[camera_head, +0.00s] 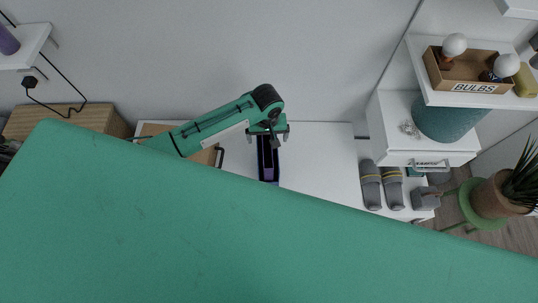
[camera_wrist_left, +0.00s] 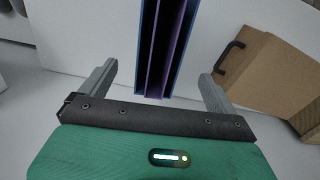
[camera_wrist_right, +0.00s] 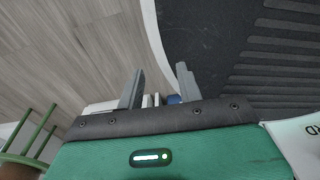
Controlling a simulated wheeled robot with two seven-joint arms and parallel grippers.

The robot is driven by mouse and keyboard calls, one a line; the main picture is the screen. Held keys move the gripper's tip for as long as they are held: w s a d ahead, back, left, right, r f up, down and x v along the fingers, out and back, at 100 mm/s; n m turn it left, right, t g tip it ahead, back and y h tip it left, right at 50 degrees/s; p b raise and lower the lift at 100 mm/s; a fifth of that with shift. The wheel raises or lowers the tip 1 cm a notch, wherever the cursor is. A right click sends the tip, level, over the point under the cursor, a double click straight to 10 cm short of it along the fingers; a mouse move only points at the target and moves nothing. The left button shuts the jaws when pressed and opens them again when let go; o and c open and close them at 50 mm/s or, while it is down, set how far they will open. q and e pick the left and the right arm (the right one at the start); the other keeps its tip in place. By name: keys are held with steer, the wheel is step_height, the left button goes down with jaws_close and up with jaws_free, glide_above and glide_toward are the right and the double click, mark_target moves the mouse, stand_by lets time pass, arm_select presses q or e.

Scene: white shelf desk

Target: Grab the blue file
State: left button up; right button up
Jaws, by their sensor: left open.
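The blue file (camera_wrist_left: 147,40) shows in the left wrist view as a long, narrow shape with blue edges and a purple, dark inside. In the head view a narrow dark holder with purple (camera_head: 268,172) at its near end lies on the white desk, just under my left gripper (camera_head: 269,136). My left gripper is open, with one finger on each side of the file's near end in the left wrist view and visible gaps on both sides. Whether the fingers reach down to its height I cannot tell. My right gripper (camera_wrist_right: 160,85) is open and empty, out of the head view.
A brown box (camera_wrist_left: 265,75) with a dark handle stands right of the file in the left wrist view. The white desk (camera_head: 320,155) is bare right of the file. Slippers (camera_head: 381,186) and a white drawer unit (camera_head: 385,135) are farther right. My green body hides the near area.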

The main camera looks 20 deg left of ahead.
arm_select(q)
step_height(320, 180, down, 11)
steer(key=shift+c, duration=0.2)
arm_select(e)
steer(key=shift+s+d+r, duration=0.1)
steer(key=shift+s+d, duration=0.1)
steer(key=shift+s, duration=0.75)
arm_select(q)
steer(key=c, duration=1.5)
